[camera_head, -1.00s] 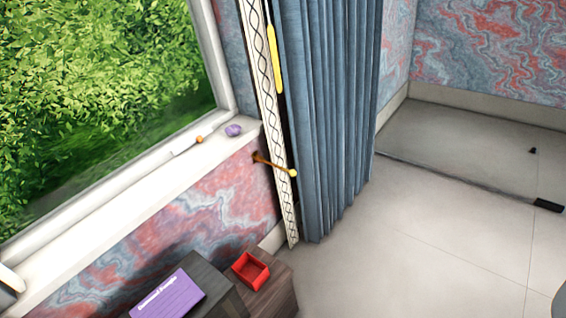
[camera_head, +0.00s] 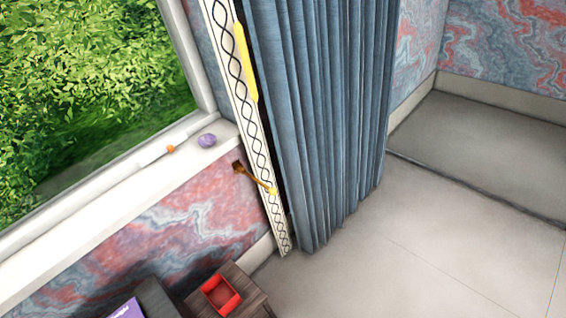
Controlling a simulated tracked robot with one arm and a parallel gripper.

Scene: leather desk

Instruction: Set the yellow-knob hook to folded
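The hook (camera_head: 254,177) is a thin brown arm with a yellow knob (camera_head: 272,191) at its end. Its dark base is on the marbled wall below the right end of the window sill. The arm sticks out to the lower right, and the knob shows in front of the white patterned curtain edge. My gripper is not in view.
A blue curtain (camera_head: 320,120) hangs right of the hook, with a yellow strip (camera_head: 246,62) along its edge. A red box (camera_head: 220,295) sits on a wooden block below. Floor at right is clear.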

